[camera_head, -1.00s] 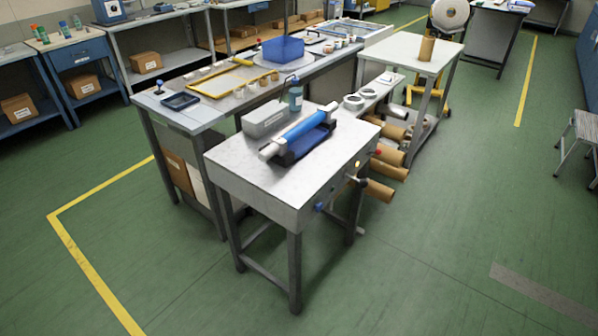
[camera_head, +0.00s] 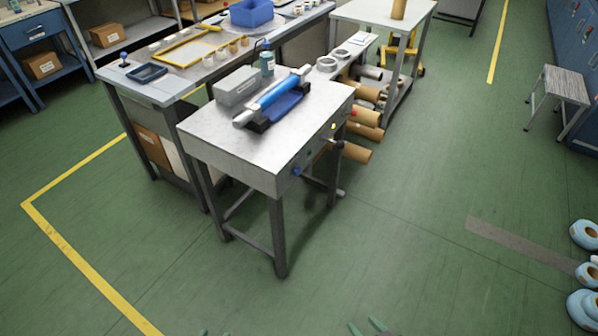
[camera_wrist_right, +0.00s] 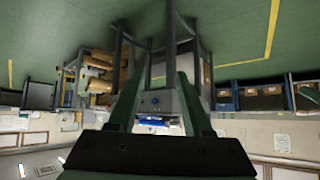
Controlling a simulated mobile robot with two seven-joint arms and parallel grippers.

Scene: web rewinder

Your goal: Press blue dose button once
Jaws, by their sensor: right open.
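The blue button (camera_head: 297,171) is a small round knob on the side face of the grey machine table (camera_head: 230,146), near its front corner. My right gripper (camera_head: 367,326) shows only as green fingertips at the bottom edge of the head view, well apart from the table. In the right wrist view my right gripper (camera_wrist_right: 157,88) is open and empty, with the table upside down beyond its fingers. A small blue spot (camera_wrist_right: 155,101) there may be the button. My left gripper (camera_head: 204,332) shows only as a green sliver at the bottom edge.
On the same side face are a yellowish button (camera_head: 333,126), a red knob (camera_head: 353,112) and a dark-ended lever (camera_head: 338,144). A blue roller (camera_head: 274,95) lies on top. Cardboard cores (camera_head: 357,152) stick out behind. A stool (camera_head: 560,90) stands right. The floor in front is clear.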

